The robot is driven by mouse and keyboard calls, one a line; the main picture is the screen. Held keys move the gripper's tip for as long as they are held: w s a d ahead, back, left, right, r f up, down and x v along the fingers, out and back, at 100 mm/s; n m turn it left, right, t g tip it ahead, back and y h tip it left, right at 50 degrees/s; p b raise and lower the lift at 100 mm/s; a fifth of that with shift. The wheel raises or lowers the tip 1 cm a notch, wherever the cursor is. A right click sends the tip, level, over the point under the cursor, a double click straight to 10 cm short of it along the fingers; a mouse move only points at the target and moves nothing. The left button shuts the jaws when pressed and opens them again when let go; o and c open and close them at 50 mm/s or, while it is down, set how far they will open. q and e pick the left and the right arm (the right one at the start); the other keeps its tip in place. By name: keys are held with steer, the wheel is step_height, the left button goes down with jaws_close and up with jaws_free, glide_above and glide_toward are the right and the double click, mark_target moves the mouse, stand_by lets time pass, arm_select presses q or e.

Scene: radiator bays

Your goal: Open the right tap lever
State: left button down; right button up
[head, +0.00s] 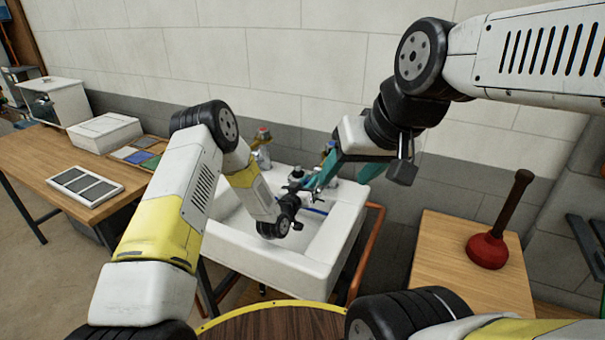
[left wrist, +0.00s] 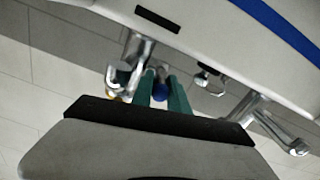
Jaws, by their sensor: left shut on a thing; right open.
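The white sink (head: 335,240) stands against the wall, with a tap with an orange-red top (head: 263,134) at its back left. The right tap (head: 330,148), with blue on it, is at the back right, largely hidden behind my grippers. My left gripper (head: 312,181) reaches over the basin to it. In the left wrist view its teal fingers are shut on a blue piece (left wrist: 160,87), which looks like the right tap lever. How far the lever is turned cannot be told. My right gripper (head: 348,174) is open, with teal fingers apart, above the sink's right rear edge.
A wooden table (head: 447,250) with a red plunger (head: 487,250) stands right of the sink. A workbench (head: 105,208) on the left carries a white box (head: 105,133) and a grey-panelled tray (head: 85,186). An orange pipe rail (head: 368,250) runs beside the sink. The wall is close behind.

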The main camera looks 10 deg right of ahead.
mark_target(317, 169)
arm_select(q)
steer(key=shift+r, duration=0.15)
stand_by(0.4)
steer(key=shift+w+r+g+y, duration=0.1)
steer(key=shift+r+g+y, duration=0.5)
steer(key=shift+r+g, duration=0.35)
steer(key=shift+w+d+r+g+y, duration=0.15)
steer(key=shift+r+g+y, duration=0.3)
steer(key=shift+g, duration=0.3)
steer(key=shift+w+d+r+g+y, duration=0.2)
steer(key=shift+r+g+y, duration=0.25)
steer(key=shift+g, duration=0.15)
steer(key=shift+w+d+r+g+y, duration=0.15)
steer(key=shift+r+g+y, duration=0.2)
steer(key=shift+g, duration=0.25)
steer(key=shift+w+d+r+g+y, duration=0.1)
steer(key=shift+w+r+g+y, duration=0.25)
steer(key=shift+g+y, duration=0.35)
steer(key=c, duration=1.6)
jaws_free()
steer(key=shift+o, duration=0.2)
